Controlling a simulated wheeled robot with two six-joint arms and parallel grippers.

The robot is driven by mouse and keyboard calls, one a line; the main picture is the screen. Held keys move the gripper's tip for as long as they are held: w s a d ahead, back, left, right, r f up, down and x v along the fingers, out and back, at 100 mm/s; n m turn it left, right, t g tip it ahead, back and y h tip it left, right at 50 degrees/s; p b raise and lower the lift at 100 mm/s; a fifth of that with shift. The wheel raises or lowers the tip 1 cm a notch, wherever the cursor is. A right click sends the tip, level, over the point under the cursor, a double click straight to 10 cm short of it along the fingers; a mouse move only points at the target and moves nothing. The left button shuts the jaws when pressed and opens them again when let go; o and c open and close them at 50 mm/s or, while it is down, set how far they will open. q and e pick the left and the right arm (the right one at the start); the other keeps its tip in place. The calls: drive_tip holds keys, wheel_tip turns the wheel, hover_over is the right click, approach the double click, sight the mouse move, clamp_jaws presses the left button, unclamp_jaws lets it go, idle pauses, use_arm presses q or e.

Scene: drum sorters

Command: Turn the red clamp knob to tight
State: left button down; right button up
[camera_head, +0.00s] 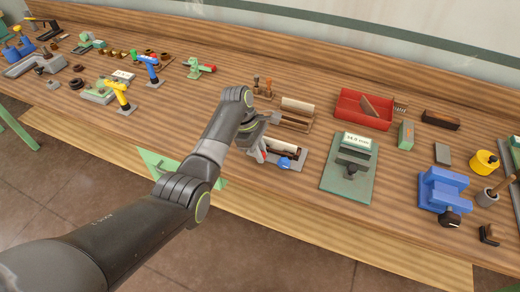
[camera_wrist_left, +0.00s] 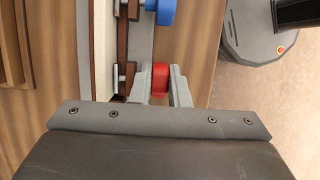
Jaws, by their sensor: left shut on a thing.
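The red clamp knob (camera_wrist_left: 160,80) sits between the two grey fingers of my left gripper (camera_wrist_left: 159,88), which is shut on it. In the head view my left gripper (camera_head: 261,154) reaches down at the left end of a small clamp fixture (camera_head: 298,163). The knob is mostly hidden there, with only a little red showing by the fingers. A blue knob (camera_head: 284,163) is on the same fixture, to the right of the gripper, and also shows in the left wrist view (camera_wrist_left: 163,10). How far the red knob is turned cannot be told. My right gripper is out of view.
A green board with a labelled block (camera_head: 337,190) lies right of the fixture. A red tray (camera_head: 345,106) stands behind it, and a blue vise (camera_head: 440,190) is farther right. Yellow (camera_head: 118,92) and blue-red tools stand to the left. The bench front edge is close.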

use_arm(q)
drive_tip(key=y+p, duration=0.2)
drive_tip(key=shift+s+d+r+t+p, duration=0.1)
drive_tip(key=shift+d+r+t+p, duration=0.2)
drive_tip(key=shift+p, duration=0.1)
drive_tip(key=shift+f+t+y+p, duration=0.15)
drive_tip(key=shift+t+y+p, duration=0.15)
drive_tip(key=shift+y+p, duration=0.25)
drive_tip(key=shift+d+f+y, duration=0.1)
drive_tip(key=shift+f+y, duration=0.1)
drive_tip(key=shift+y, duration=0.45)
drive_tip(key=shift+f+t+y, duration=0.1)
drive_tip(key=shift+t+y, duration=0.4)
drive_tip(key=shift+y, duration=0.2)
drive_tip(key=c, duration=1.4)
unclamp_jaws()
drive_tip(key=shift+s, duration=0.1)
